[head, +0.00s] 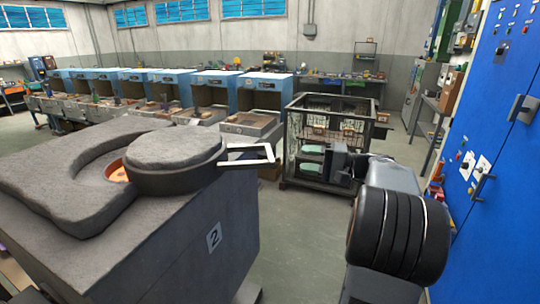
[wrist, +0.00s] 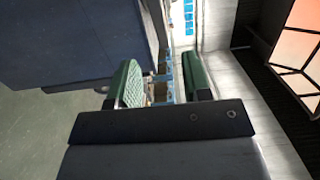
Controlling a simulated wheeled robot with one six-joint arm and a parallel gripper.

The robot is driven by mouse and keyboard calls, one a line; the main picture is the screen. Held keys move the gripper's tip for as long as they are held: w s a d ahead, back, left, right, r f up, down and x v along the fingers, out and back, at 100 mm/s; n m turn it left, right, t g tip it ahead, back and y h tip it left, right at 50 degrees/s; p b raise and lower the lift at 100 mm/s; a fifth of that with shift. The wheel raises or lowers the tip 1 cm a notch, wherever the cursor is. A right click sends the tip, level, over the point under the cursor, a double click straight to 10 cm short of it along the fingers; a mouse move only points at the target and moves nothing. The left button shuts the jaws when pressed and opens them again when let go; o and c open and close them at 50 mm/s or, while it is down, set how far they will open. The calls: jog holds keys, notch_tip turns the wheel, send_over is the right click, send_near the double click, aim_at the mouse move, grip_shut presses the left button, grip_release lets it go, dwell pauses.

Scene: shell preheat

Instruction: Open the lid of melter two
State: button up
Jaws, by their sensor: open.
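Melter two (head: 190,255) is the large grey block at the left of the head view, with a "2" plate on its side. Its thick round grey lid (head: 175,148) lies roughly level on top. An orange glowing strip (head: 117,172) shows at the lid's left edge. A pale rectangular frame handle (head: 262,153) sticks out from the lid's right side. My gripper (head: 311,159) is to the right of the handle, apart from it, in front of the wire cage. Its green-padded jaws are open and empty in the wrist view (wrist: 160,68). I cannot clearly identify the handle there.
A wire cage cart (head: 330,118) stands behind my gripper. A row of blue machines (head: 212,85) lines the back. A blue cabinet (head: 492,130) with switches and handles stands at the right. Grey floor (head: 300,235) is clear between melter two and my arm.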

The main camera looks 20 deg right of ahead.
aim_at(269, 151)
jog(key=p+x, duration=0.2)
jog(key=x, duration=0.9)
grip_shut()
dwell(0.3)
